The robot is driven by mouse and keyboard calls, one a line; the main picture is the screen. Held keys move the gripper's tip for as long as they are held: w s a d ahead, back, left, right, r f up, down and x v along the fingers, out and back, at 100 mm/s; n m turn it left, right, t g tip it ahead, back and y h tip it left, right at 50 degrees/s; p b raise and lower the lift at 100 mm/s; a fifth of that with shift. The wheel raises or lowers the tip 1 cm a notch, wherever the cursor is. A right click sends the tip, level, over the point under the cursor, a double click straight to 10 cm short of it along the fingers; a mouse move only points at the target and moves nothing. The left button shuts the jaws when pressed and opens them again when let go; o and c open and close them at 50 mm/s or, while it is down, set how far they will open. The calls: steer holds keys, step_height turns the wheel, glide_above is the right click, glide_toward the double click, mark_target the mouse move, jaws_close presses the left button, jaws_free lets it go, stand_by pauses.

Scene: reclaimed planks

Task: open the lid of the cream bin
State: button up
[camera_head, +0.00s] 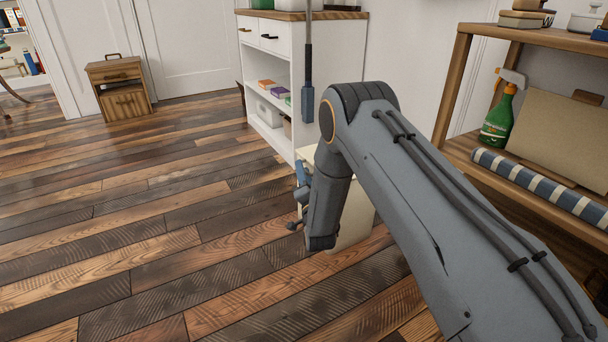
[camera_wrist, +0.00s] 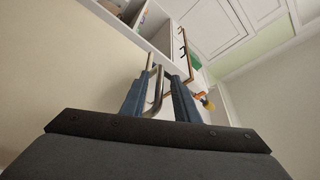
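The cream bin (camera_head: 357,214) stands on the plank floor in the head view, largely hidden behind my arm. My gripper (camera_head: 299,184) is at the bin's left side, partly covered by my wrist. In the wrist view, my gripper's two blue fingers (camera_wrist: 161,80) are apart, with a bent metal bar handle (camera_wrist: 157,92) between them. I cannot tell whether either finger touches the bar. A plain cream surface (camera_wrist: 60,62), apparently the bin, fills the left of the wrist view. The lid's edge cannot be made out.
A white shelf cabinet (camera_head: 283,100) stands behind the bin. A wooden shelf (camera_head: 465,75) with a green spray bottle (camera_head: 498,118) and a striped roll (camera_head: 540,185) is at the right. A small wooden cabinet (camera_head: 121,90) stands far left. The floor on the left is clear.

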steer(key=shift+w, duration=0.4)
jaws_close()
steer(key=shift+r, duration=0.1)
